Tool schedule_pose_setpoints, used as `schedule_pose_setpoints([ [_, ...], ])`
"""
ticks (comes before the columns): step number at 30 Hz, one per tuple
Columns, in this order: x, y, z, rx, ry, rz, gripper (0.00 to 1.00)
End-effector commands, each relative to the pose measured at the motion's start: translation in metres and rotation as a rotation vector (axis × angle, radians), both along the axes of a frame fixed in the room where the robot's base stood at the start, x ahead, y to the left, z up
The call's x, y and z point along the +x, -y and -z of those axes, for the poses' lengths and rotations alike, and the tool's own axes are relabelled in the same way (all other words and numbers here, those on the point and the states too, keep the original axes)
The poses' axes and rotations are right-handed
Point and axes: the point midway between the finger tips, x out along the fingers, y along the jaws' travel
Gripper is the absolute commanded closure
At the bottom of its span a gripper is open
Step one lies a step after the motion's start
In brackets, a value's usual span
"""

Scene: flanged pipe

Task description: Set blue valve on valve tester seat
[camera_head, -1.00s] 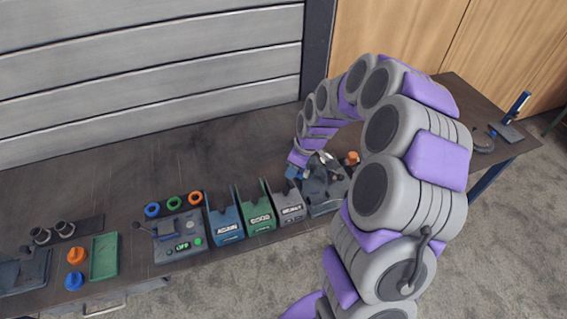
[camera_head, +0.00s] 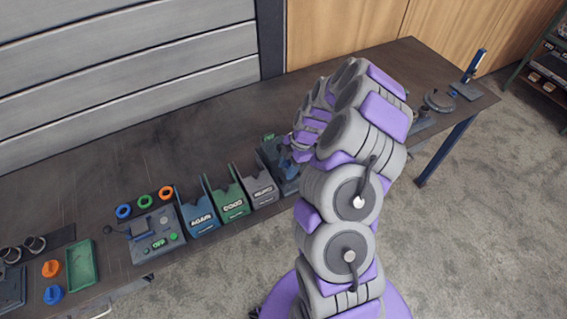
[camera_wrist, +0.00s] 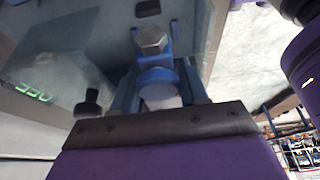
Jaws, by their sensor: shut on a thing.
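In the wrist view my gripper (camera_wrist: 165,88) is shut on the blue valve (camera_wrist: 158,80), a blue body with a metal hex piece (camera_wrist: 151,40) at one end. A large grey-blue housing (camera_wrist: 75,45) with a green lit readout (camera_wrist: 34,90) is close to it. I take this to be the valve tester. In the head view a dark blue-grey fixture (camera_head: 272,155) with a small green display stands right of the bins, partly behind my arm. The valve and my fingertips are hidden there. I cannot tell whether the valve touches a seat.
Blue (camera_head: 199,215), green (camera_head: 231,203) and grey (camera_head: 262,190) bins stand left of the fixture. A control box (camera_head: 155,238), coloured rings and a green tray (camera_head: 81,263) are further left. Clamp-like items (camera_head: 438,100) lie on the right end of the bench (camera_head: 130,170).

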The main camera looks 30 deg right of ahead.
Motion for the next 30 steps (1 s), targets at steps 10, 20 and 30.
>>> schedule_pose_setpoints([
  [10, 0.0006, -0.0044, -0.0012, -0.005, 0.001, 0.000, 1.00],
  [20, 0.0000, 0.0020, 0.0006, 0.001, 0.000, 0.000, 1.00],
  [30, -0.0008, 0.0023, -0.0014, -0.002, -0.001, 0.001, 1.00],
])
